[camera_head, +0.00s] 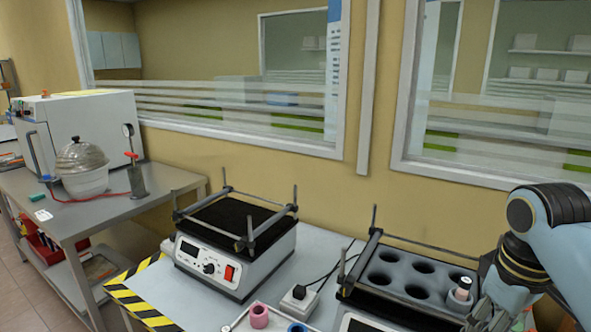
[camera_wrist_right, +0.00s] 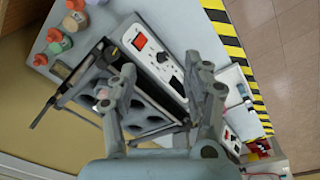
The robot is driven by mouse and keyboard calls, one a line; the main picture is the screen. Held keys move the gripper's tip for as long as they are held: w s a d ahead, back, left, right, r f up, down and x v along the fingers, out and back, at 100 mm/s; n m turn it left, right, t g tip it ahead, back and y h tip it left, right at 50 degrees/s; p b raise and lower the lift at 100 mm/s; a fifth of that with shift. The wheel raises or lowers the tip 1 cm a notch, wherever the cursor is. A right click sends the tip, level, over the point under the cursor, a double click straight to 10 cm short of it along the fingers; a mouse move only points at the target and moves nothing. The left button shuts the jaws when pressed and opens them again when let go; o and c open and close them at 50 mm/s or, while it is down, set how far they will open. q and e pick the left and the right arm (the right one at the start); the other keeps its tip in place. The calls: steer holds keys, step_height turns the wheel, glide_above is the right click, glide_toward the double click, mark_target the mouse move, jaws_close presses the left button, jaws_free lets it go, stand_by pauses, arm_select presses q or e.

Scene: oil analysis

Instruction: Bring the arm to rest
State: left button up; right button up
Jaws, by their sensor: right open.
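My right arm (camera_head: 545,235) comes in from the right edge in the head view. Its gripper (camera_head: 490,312) is low at the right, beside the dark rack with round wells (camera_head: 405,268) and partly cut off by the frame. In the wrist view the right gripper's two fingers (camera_wrist_right: 170,85) are spread apart with nothing held between them, above a device with a white panel (camera_wrist_right: 155,58). A small capped bottle (camera_head: 460,289) stands in a well of the rack, close to the gripper. My left gripper is not in view.
A shaker with a black top and corner posts (camera_head: 238,235) stands on the white table (camera_head: 160,290). A pink ring-shaped item (camera_head: 259,316) is at the front. Several coloured-cap bottles (camera_wrist_right: 60,42) stand in the wrist view. A steel side table (camera_head: 110,211) is at left; a windowed wall is behind.

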steer(key=s+a+r+m+t, duration=0.1)
steer(key=s+a+m+t, duration=0.15)
steer(key=s, duration=1.75)
step_height(320, 180, down, 38)
steer(key=s+d+m+g+b, duration=0.1)
steer(key=s+d+b, duration=0.15)
steer(key=b, duration=0.85)
arm_select(q)
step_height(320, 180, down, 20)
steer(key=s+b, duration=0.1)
steer(key=b, duration=0.8)
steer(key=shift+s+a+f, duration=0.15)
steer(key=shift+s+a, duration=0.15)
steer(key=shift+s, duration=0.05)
arm_select(e)
steer(key=s+f, duration=0.9)
steer(key=f, duration=0.3)
steer(key=s+d+f+g, duration=0.1)
steer(key=s+f, duration=0.7)
steer(key=f, duration=0.4)
steer(key=shift+s+f, duration=0.25)
steer(key=shift+s, duration=0.15)
steer(key=shift+m+g, duration=0.25)
steer(key=shift+g, duration=0.1)
